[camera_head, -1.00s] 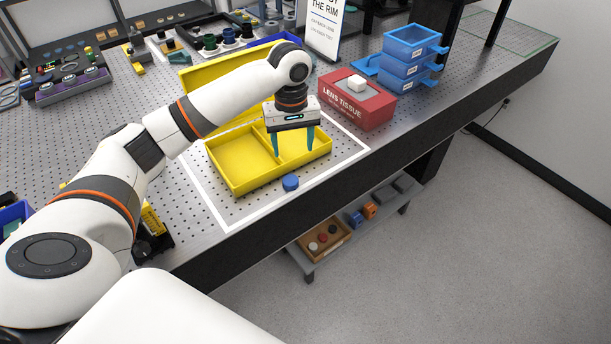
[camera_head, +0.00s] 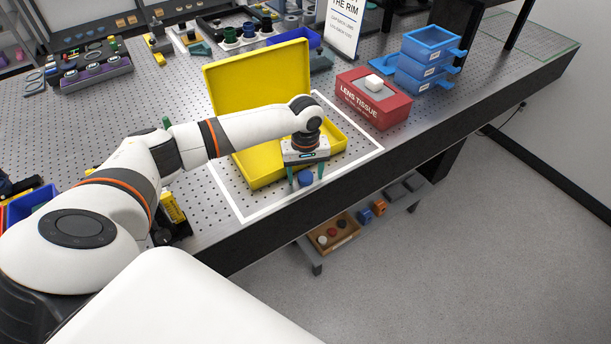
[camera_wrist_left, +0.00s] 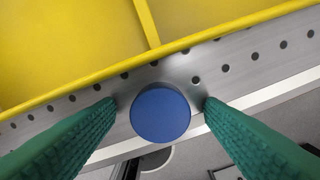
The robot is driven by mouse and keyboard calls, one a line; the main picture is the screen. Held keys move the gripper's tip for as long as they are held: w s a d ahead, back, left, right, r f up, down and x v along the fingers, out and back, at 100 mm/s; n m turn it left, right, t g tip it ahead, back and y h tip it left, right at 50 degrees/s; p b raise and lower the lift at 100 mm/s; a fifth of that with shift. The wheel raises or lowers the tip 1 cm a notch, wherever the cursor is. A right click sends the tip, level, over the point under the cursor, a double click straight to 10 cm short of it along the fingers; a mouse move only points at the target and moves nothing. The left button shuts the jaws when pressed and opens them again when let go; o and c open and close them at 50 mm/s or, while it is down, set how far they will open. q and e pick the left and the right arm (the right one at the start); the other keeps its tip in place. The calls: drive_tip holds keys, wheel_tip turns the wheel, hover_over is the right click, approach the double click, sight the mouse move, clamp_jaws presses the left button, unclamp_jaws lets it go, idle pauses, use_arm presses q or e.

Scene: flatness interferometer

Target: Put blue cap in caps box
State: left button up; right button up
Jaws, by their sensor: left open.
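The round blue cap (camera_head: 305,178) stands on the perforated metal bench, just in front of the open yellow box. My left gripper (camera_head: 306,181) is open above the bench edge, with its green fingers on either side of the cap. In the left wrist view the cap (camera_wrist_left: 160,114) lies between the two fingers (camera_wrist_left: 160,106), with no clear contact. The yellow box (camera_head: 262,168) has its lid raised at the back and a divider inside; what shows of its inside is empty, and my arm hides part of it. My right gripper is not in view.
A red lens tissue box (camera_head: 372,100) and stacked blue trays (camera_head: 428,62) stand to the right. A white outline (camera_head: 362,159) surrounds the yellow box. On a shelf below, a wooden box (camera_head: 333,234) holds small round pieces. The bench's front edge is close.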

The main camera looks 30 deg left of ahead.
use_arm(q)
drive_tip(key=c, duration=1.1)
drive_tip(key=shift+r, duration=0.1)
drive_tip(key=shift+c, duration=0.2)
